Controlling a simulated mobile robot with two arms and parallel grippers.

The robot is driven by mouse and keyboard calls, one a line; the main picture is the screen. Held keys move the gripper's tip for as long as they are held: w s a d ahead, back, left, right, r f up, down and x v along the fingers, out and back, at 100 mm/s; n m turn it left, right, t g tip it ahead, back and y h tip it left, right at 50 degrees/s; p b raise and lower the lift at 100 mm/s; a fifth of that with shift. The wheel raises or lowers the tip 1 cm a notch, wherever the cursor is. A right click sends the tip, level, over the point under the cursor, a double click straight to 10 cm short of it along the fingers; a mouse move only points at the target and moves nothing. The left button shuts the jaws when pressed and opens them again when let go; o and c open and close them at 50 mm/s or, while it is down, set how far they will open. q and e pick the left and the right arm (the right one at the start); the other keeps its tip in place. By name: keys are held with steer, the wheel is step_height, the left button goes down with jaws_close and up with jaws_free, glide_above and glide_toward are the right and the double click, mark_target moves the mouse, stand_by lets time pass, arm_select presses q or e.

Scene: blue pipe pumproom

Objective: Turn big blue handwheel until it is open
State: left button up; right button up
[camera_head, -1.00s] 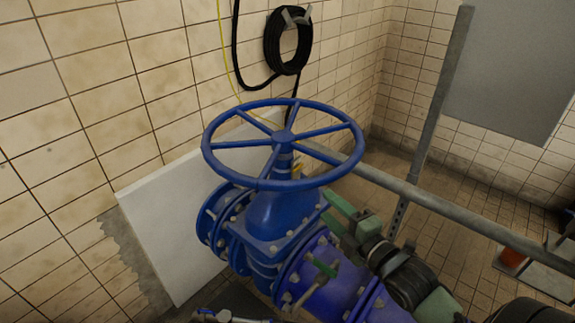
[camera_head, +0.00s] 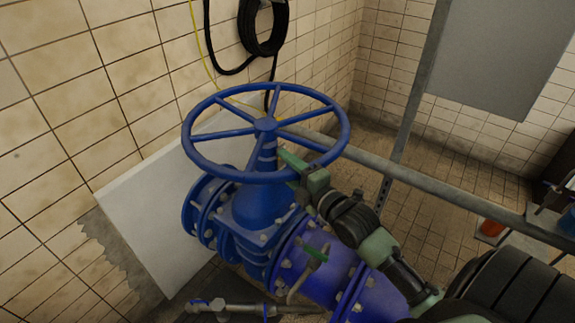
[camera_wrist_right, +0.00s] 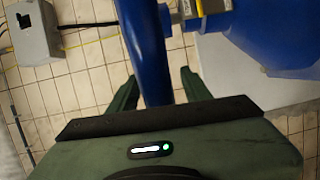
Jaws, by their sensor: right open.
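The big blue handwheel (camera_head: 265,125) sits level on top of a blue valve (camera_head: 262,200) in the middle of the head view. My right gripper (camera_head: 288,157), dark green, reaches in from the lower right to the wheel's near right side, partly behind the rim. In the right wrist view, a blue bar of the wheel (camera_wrist_right: 146,50) passes between the two green fingers (camera_wrist_right: 157,80). Gaps show on both sides, so the gripper is open and not clamped on it. Whether a finger touches is unclear. My left gripper is not in view.
A grey rail (camera_head: 420,182) runs behind the wheel to the right, meeting an upright post. A white panel (camera_head: 160,205) leans on the tiled wall at left. A black hose coil (camera_head: 263,25) hangs above.

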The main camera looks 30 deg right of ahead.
jaws_close()
steer(key=shift+f, duration=0.1)
stand_by(1.3)
